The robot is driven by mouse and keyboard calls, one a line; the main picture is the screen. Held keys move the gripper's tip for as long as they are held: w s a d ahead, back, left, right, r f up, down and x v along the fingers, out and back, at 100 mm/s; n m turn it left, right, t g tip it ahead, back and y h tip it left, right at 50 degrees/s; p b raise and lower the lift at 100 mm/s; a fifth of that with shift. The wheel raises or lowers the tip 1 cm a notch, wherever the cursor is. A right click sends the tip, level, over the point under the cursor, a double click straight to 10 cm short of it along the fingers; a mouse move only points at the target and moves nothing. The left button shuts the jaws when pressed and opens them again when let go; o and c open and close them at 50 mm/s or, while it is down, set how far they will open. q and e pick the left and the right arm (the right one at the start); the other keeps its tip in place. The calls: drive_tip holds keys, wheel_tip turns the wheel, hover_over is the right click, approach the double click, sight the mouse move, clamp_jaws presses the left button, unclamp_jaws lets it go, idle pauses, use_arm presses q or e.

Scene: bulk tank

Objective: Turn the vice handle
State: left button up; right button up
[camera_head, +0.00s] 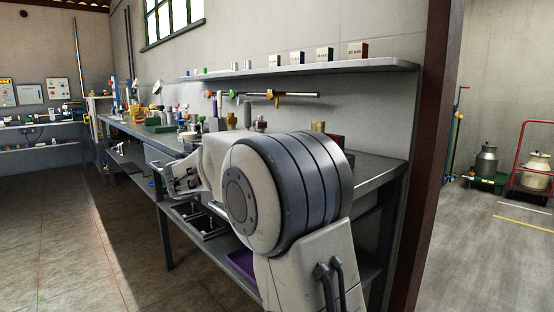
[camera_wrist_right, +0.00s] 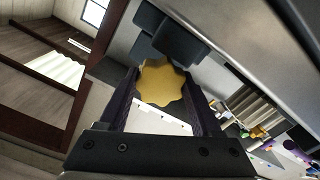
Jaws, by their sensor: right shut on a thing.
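A gold, lobed vice handle (camera_wrist_right: 162,84) shows in the right wrist view, in front of dark grey blocks (camera_wrist_right: 170,38) that look like the vice. My right gripper (camera_wrist_right: 163,90) is shut on this handle, with one dark finger on each side of it. In the head view my right arm's large joint fills the middle and covers part of the bench, and I cannot make out the grip on the handle there. My left gripper is in neither view.
A long grey workbench (camera_head: 377,168) runs along the wall with tools and small parts on it. A wall shelf (camera_head: 300,72) with small boxes hangs above it. The floor (camera_head: 70,220) left of the bench is clear. Milk cans (camera_head: 486,161) stand beyond the brown post (camera_head: 432,150).

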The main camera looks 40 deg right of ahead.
drive_tip(key=o, duration=1.4)
drive_tip(key=shift+s+a+p, duration=0.15)
drive_tip(key=shift+a+p, duration=0.15)
drive_tip(key=shift+a, duration=1.45)
drive_tip(key=shift+s+a+p, duration=0.15)
drive_tip(key=shift+a+p, duration=0.15)
drive_tip(key=shift+a, duration=1.45)
drive_tip(key=shift+s+a+p, duration=0.15)
drive_tip(key=shift+a+p, duration=0.15)
drive_tip(key=shift+a, duration=1.45)
